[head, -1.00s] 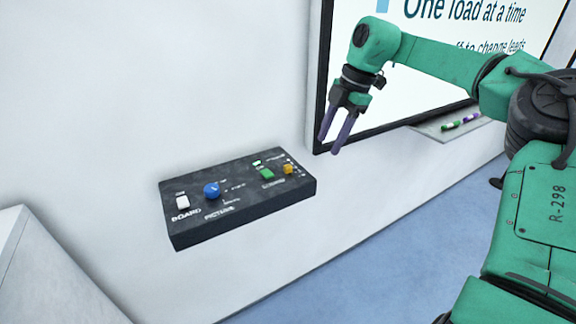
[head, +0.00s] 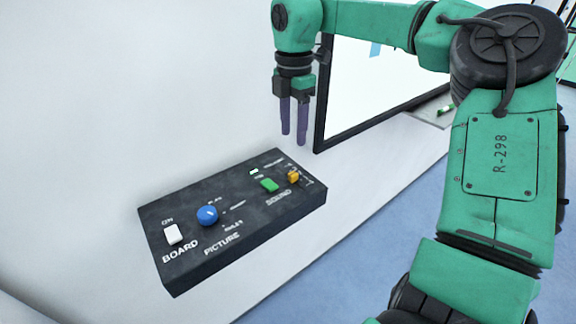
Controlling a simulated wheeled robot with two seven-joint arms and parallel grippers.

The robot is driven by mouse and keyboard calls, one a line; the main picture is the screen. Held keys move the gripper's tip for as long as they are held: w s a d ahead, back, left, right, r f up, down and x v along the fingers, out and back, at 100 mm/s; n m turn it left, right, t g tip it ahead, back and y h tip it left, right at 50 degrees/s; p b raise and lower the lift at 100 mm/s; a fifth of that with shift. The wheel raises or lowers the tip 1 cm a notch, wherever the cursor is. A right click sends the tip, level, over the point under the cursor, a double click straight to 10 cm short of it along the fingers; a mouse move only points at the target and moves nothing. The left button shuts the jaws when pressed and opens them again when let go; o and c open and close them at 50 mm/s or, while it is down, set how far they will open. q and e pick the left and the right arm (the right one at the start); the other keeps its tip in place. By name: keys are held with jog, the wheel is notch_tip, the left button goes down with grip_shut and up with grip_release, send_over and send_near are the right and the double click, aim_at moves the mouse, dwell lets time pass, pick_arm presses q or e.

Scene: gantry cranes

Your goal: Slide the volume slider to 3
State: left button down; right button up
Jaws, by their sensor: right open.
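The scale's numbers are too small to read. My right gripper (head: 294,140) points down, open and empty, with its two purple fingers a little above the yellow knob in the picture and apart from it. My left gripper is not in view.
The box also bears a white switch (head: 173,234) marked BOARD and a blue knob (head: 208,215) marked PICTURE. A black-framed screen (head: 375,75) stands behind my right arm, with a pen tray (head: 440,110) below it. The wall left of the box is clear.

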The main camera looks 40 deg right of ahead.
send_over(293, 173)
jog(key=f, duration=0.2)
jog(key=s+f+p, duration=0.1)
jog(key=f, duration=0.1)
jog(key=shift+f, duration=0.2)
jog(key=f, duration=0.4)
jog(key=w+f+p, duration=0.1)
jog(key=f, duration=0.2)
jog(key=shift+f, duration=0.25)
jog(key=shift+s, duration=0.1)
grip_shut()
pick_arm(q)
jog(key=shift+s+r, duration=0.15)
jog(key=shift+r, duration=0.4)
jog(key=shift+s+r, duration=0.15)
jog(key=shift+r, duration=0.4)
